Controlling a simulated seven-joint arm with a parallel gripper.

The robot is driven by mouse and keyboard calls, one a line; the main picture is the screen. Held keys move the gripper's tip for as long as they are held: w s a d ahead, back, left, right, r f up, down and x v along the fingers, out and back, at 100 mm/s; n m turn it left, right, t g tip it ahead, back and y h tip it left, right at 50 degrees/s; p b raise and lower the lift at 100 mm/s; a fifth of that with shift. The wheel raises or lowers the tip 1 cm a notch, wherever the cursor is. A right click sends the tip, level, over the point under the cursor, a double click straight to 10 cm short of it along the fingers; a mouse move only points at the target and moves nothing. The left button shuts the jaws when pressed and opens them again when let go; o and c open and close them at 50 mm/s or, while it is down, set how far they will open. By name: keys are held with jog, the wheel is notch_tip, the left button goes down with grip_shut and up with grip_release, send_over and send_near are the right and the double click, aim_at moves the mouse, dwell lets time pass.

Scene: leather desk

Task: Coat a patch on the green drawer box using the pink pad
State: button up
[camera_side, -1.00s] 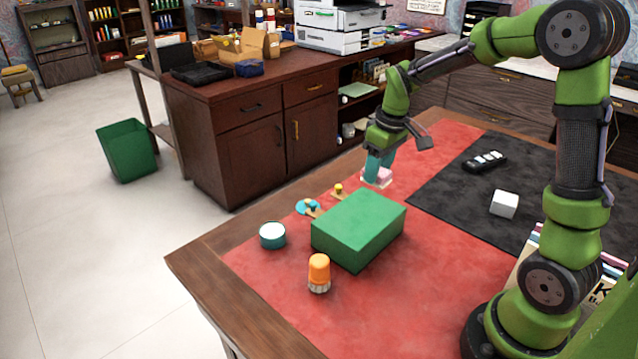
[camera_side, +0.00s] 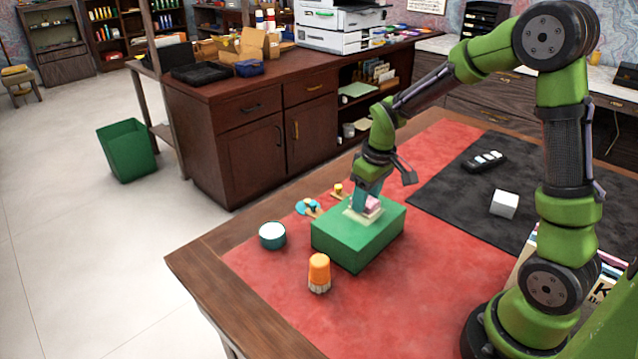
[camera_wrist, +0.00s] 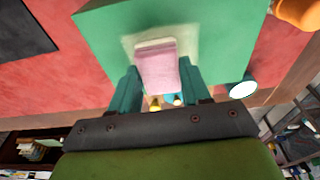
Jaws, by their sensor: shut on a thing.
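The green drawer box (camera_side: 350,243) lies on the red leather mat, and its top also fills the upper part of the wrist view (camera_wrist: 105,32). My gripper (camera_side: 368,200) is over the box top, with its teal fingers shut on the pink pad (camera_side: 373,203). In the wrist view the pad (camera_wrist: 158,68) sits between both fingers. The pad's pale lower end is at the box top, close to or touching it; the exact contact is hidden. A paler area surrounds the pad's end on the box top in the wrist view.
An orange-topped brush or jar (camera_side: 319,272) and a teal pot with white contents (camera_side: 272,235) stand near the box. Small yellow-knobbed pieces (camera_side: 338,190) lie behind it.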

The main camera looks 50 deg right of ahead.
jog(key=shift+s+a, duration=0.1)
jog(key=shift+a, duration=3.8)
jog(key=shift+d, duration=5.7)
jog(key=shift+s, duration=0.15)
jog(key=shift+s+a, duration=0.1)
jog(key=shift+a, duration=0.2)
jog(key=shift+s+a, duration=0.15)
jog(key=shift+a, duration=5.1)
jog(key=shift+d, duration=5.4)
jog(key=shift+d+r, duration=0.15)
jog(key=shift+d, duration=0.1)
notch_tip(320, 180, up, 8)
